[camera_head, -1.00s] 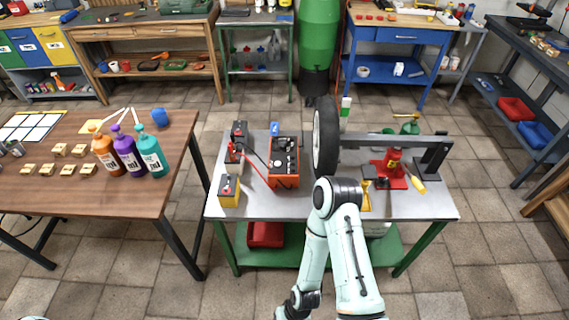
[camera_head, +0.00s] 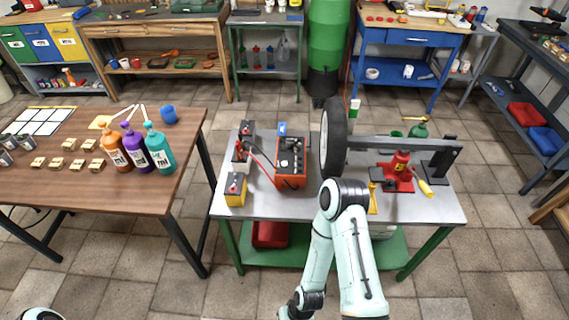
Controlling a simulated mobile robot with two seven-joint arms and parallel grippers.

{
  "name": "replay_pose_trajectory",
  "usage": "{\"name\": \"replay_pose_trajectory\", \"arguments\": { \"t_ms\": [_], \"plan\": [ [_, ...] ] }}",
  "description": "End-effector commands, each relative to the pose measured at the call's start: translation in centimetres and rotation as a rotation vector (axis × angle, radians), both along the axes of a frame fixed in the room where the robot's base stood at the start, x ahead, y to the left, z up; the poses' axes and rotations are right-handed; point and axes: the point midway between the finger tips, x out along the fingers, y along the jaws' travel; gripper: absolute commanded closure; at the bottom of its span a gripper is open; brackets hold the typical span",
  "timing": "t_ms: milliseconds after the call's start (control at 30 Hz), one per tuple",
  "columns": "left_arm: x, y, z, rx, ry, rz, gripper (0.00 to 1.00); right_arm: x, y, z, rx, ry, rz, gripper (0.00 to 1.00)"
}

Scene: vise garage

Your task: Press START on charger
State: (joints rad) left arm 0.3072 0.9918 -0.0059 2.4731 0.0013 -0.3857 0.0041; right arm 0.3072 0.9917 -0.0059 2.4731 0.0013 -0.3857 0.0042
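The charger (camera_head: 291,163) is an orange-red box with a dark top panel, standing on the left half of the metal worktable (camera_head: 290,207). Its buttons are too small to read, so I cannot pick out START. A red cable runs from it to the batteries on its left, among them a yellow-bodied battery (camera_head: 236,191).
A wheel (camera_head: 334,138) stands upright just right of the charger. A red jack (camera_head: 397,172), a yellow funnel (camera_head: 373,199) and a grey beam stand (camera_head: 438,172) fill the right half. A wooden table (camera_head: 110,197) with bottles (camera_head: 159,150) stands left, across a floor gap.

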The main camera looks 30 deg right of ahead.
Motion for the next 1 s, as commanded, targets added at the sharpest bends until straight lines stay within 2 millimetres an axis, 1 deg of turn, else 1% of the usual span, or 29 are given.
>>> {"name": "replay_pose_trajectory", "arguments": {
  "t_ms": [33,100,1000],
  "plan": [
    [0.0,0.0,0.0,0.0,0.0,0.0,0.21,-0.01,0.0,0.0,0.0,0.0,0.0,0.8],
    [0.0,0.0,0.0,0.0,0.0,0.0,0.21,0.0,0.0,0.0,0.0,0.0,0.0,1.0],
    [0.0,0.0,0.0,0.0,0.0,0.0,0.21,0.0,0.0,0.0,0.0,0.0,0.0,1.0]
  ]
}}
